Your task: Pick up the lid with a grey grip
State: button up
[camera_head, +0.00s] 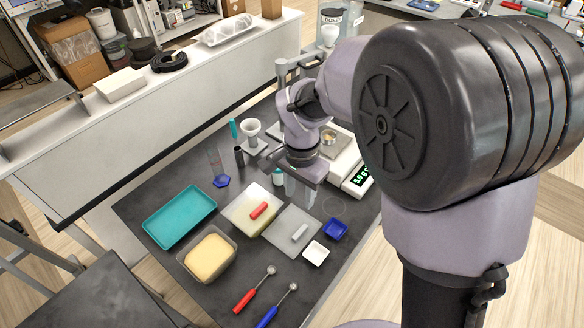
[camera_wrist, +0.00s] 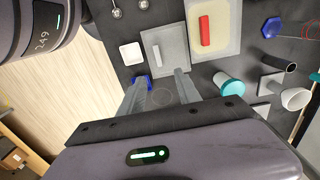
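The lid with a grey grip (camera_head: 282,231) lies flat on the dark table, a translucent grey square with a pale grey bar on top. It also shows in the wrist view (camera_wrist: 174,42), just beyond my fingertips. My gripper (camera_wrist: 162,77) is open and empty, its two fingers apart and pointing toward the lid's near edge. In the head view my gripper (camera_head: 299,190) hangs above the table, behind the lid. Another lid, with a red grip (camera_head: 259,210), sits next to it over a pale yellowish container (camera_head: 240,222).
A white dish (camera_head: 315,252) and blue dish (camera_head: 335,229) stand right of the lid. A teal tray (camera_head: 178,216), a tub with yellow contents (camera_head: 210,257) and red and blue-handled scoops lie left and in front. A balance (camera_head: 350,168) and a funnel (camera_head: 251,130) stand behind.

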jog(key=b, duration=0.3)
send_over(300, 232)
notch_tip(300, 232, down, 12)
jog(key=shift+a+r, duration=0.1)
notch_tip(300, 232, down, 5)
jog(key=shift+w+b, duration=0.1)
jog(key=shift+b, duration=0.9)
jog(key=shift+r, duration=0.1)
jog(key=shift+c, duration=0.2)
grip_shut()
